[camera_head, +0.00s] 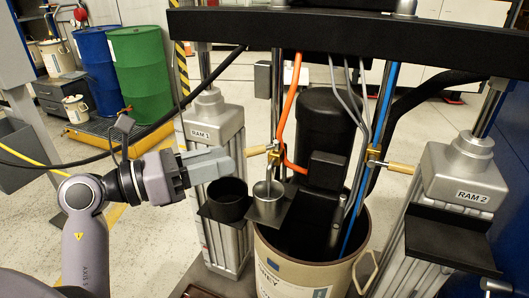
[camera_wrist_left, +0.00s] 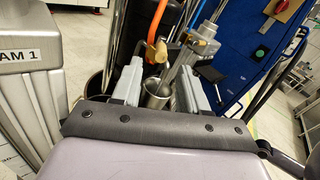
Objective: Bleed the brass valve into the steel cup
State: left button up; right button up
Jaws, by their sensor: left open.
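The steel cup (camera_head: 267,191) sits in a dark holder beside a black cup (camera_head: 228,203), above the drum's rim. In the left wrist view the steel cup (camera_wrist_left: 155,94) shows between my fingers. One brass valve (camera_head: 273,155) with a pale handle (camera_head: 256,151) is above the steel cup, by the orange hose; brass also shows in the left wrist view (camera_wrist_left: 157,50). A second brass valve (camera_head: 374,156) is by the blue hose. My left gripper (camera_head: 229,162) is open, left of the first valve's handle and apart from it. My right gripper is not in view.
The drum (camera_head: 290,277) stands below, between the RAM 1 column (camera_head: 211,125) and the RAM 2 column (camera_head: 461,172). A black crossbar (camera_head: 330,32), hoses and rods crowd the space above the drum.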

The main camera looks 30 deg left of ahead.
aim_at(250, 148)
pick_arm(q)
jog(key=x, duration=0.6)
jog(key=shift+w+d+p, duration=0.15)
jog(key=shift+d+p, duration=0.1)
jog(key=shift+p, duration=0.1)
grip_shut()
